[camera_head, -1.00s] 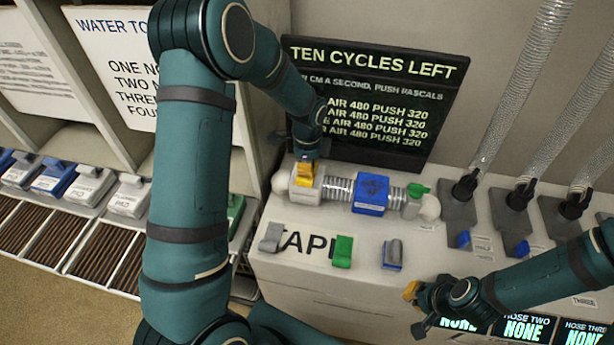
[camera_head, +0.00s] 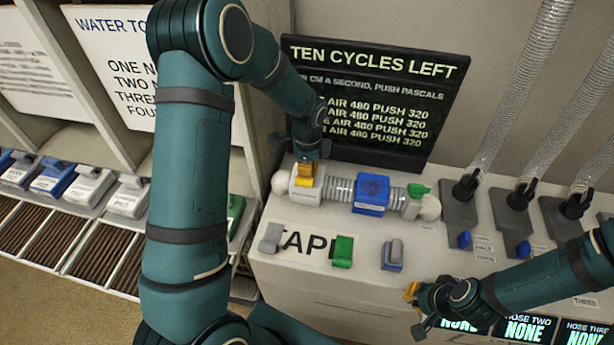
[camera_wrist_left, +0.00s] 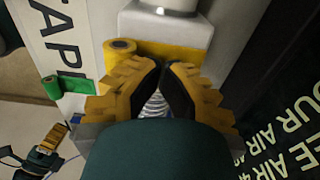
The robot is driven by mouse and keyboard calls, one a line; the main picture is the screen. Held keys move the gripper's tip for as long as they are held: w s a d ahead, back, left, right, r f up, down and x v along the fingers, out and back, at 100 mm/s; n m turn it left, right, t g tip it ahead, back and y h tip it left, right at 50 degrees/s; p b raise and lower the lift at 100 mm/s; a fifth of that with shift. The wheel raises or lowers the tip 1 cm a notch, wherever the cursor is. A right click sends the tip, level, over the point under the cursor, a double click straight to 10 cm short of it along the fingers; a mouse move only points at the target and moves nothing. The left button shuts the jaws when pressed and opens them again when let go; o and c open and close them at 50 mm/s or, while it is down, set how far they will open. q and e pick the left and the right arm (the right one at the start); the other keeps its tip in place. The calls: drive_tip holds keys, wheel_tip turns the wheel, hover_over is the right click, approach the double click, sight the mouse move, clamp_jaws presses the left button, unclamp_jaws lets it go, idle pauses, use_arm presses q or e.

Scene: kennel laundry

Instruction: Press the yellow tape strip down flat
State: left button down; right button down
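The yellow tape strip (camera_head: 303,182) lies on the white block (camera_head: 308,195) at the left end of a clear ribbed hose. In the left wrist view the strip (camera_wrist_left: 190,56) spreads across the block, with a curled roll (camera_wrist_left: 120,45) at its left end. My left gripper (camera_head: 306,167) is over the strip from above. In the left wrist view its yellow fingers (camera_wrist_left: 163,64) have their tips together at the strip's edge, holding nothing I can see. Whether they touch the strip is unclear. My right gripper (camera_head: 414,306) is apart, near the bench's front edge; its opening is unclear.
Grey (camera_head: 270,238), green (camera_head: 343,251) and blue-grey (camera_head: 392,254) tape pieces sit on the bench front. A blue block (camera_head: 371,194) stands mid-hose; a green strip (camera_head: 418,190) is at its right. A black sign (camera_head: 372,100) stands close behind. Hose holders (camera_head: 460,205) stand right.

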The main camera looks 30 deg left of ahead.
use_arm(q)
drive_tip(key=shift+s+f, duration=0.1)
drive_tip(key=shift+f, duration=0.05)
idle(0.4)
drive_tip(key=shift+r+p, duration=0.35)
drive_tip(key=shift+r, duration=0.35)
drive_tip(key=shift+s+r, duration=0.1)
drive_tip(key=shift+r, duration=0.25)
wheel_tip(320, 180, up, 6)
drive_tip(key=p, duration=0.4)
drive_tip(key=shift+r+p, duration=0.25)
drive_tip(key=shift+p, duration=0.1)
